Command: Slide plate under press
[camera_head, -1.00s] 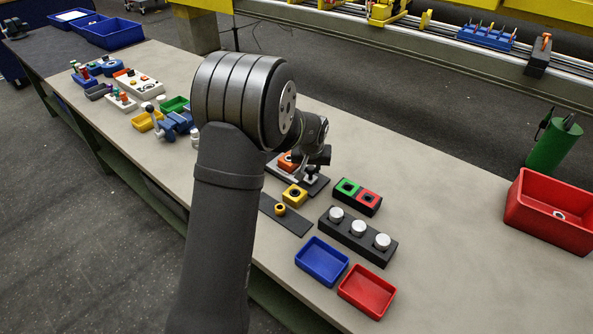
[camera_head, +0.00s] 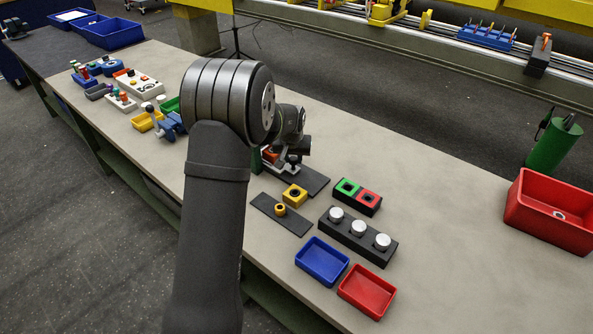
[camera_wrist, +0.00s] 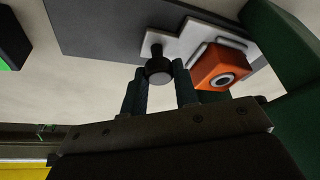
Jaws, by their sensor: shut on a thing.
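A light grey plate (camera_wrist: 190,35) with an upright black knob (camera_wrist: 158,70) and an orange block (camera_wrist: 222,66) lies on a dark base (camera_head: 316,181). The block has a dark round hole in its face. My gripper (camera_wrist: 160,88) has its fingers on either side of the knob and is shut on it. In the head view my gripper (camera_head: 293,161) is low over the base, and my arm hides much of the plate. A dark green upright of the press (camera_wrist: 288,45) is close to the block at the right of the wrist view. The rest of the press is mostly hidden.
A yellow block (camera_head: 295,194) and a dark strip with a yellow knob (camera_head: 280,210) lie just in front. A green-and-red block (camera_head: 357,196), a black bar with silver knobs (camera_head: 358,236) and blue (camera_head: 321,260) and red trays (camera_head: 367,291) stand to the right.

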